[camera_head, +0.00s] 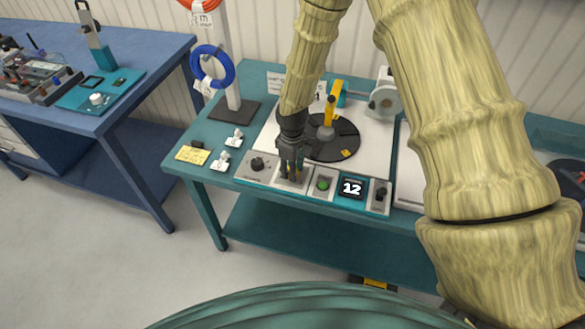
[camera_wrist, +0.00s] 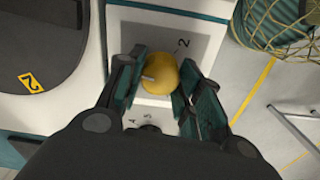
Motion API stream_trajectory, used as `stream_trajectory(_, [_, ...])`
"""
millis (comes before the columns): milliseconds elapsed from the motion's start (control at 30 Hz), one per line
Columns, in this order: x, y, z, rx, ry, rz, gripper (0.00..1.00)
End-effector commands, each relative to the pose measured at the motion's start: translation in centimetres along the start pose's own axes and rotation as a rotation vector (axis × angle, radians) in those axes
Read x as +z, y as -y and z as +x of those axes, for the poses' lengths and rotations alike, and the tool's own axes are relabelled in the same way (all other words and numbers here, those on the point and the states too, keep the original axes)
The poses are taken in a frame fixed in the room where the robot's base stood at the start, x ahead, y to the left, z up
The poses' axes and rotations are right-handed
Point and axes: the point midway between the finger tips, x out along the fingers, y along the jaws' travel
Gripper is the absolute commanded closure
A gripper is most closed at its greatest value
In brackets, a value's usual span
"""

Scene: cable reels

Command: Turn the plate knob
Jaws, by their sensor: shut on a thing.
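The plate knob (camera_wrist: 160,75) is a round yellow knob with a pale pointer mark, seen in the wrist view. It sits on a light panel with a grey dial face, where a printed 2 shows above it. My gripper (camera_wrist: 158,84) has one teal-and-black finger on each side of the knob and is shut on it. In the head view my gripper (camera_head: 291,170) reaches down to the front control strip, between a black knob (camera_head: 257,163) and a green button (camera_head: 323,184). There the fingers hide the yellow knob.
A black turntable (camera_head: 340,142) with a yellow arm lies behind. White clips (camera_head: 221,160) and a yellow note (camera_head: 193,155) lie at the left of the teal table.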

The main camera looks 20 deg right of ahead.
Motion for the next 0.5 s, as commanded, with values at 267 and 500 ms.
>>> stream_trajectory(267, [0.00,-0.13,-0.05,0.002,-0.001,-0.117,0.88])
stream_trajectory(500, [0.00,-0.14,-0.05,0.002,-0.001,-0.152,0.88])
